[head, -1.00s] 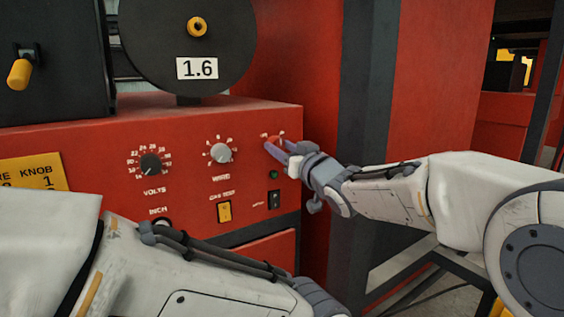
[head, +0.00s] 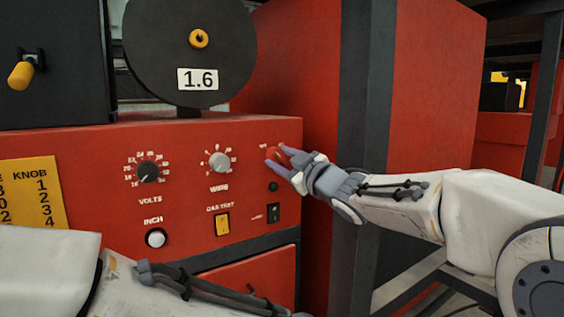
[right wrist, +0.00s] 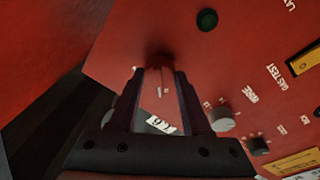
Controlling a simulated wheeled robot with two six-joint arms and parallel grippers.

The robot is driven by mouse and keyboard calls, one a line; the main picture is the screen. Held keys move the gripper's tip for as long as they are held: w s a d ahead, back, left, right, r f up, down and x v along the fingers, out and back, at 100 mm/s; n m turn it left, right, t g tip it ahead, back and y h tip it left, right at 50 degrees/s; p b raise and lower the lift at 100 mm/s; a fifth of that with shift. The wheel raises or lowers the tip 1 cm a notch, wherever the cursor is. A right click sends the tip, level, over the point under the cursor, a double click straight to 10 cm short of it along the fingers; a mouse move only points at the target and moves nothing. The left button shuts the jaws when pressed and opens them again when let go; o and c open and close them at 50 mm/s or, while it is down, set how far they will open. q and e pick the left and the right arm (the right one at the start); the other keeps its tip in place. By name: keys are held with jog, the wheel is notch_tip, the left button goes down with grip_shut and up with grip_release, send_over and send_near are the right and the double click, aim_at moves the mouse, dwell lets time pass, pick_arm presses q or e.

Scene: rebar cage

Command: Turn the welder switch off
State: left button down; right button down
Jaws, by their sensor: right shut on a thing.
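The red welder switch knob (head: 273,154) is at the upper right of the red welder's front panel (head: 110,215). My right gripper (head: 279,158) comes in from the right with its fingers on either side of the knob, shut on it. In the right wrist view the red knob (right wrist: 158,84) sits between the two dark fingers (right wrist: 159,92). A round green lamp (head: 272,187) just below the switch looks dark. The lamp also shows in the right wrist view (right wrist: 207,20). My left arm crosses the lower left, and its gripper is out of view.
The volts knob (head: 149,172), wire knob (head: 219,162), yellow gas test switch (head: 222,224), white inch button (head: 156,238) and a small black switch (head: 273,213) share the panel. A dark wire spool (head: 190,75) stands on top. A dark grey post (head: 366,130) rises behind my right gripper.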

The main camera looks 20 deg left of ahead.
dwell(0.4)
jog(key=shift+c, duration=1.8)
grip_release()
jog(key=b+v, duration=0.3)
jog(key=v, duration=0.7)
jog(key=shift+s+d, duration=0.2)
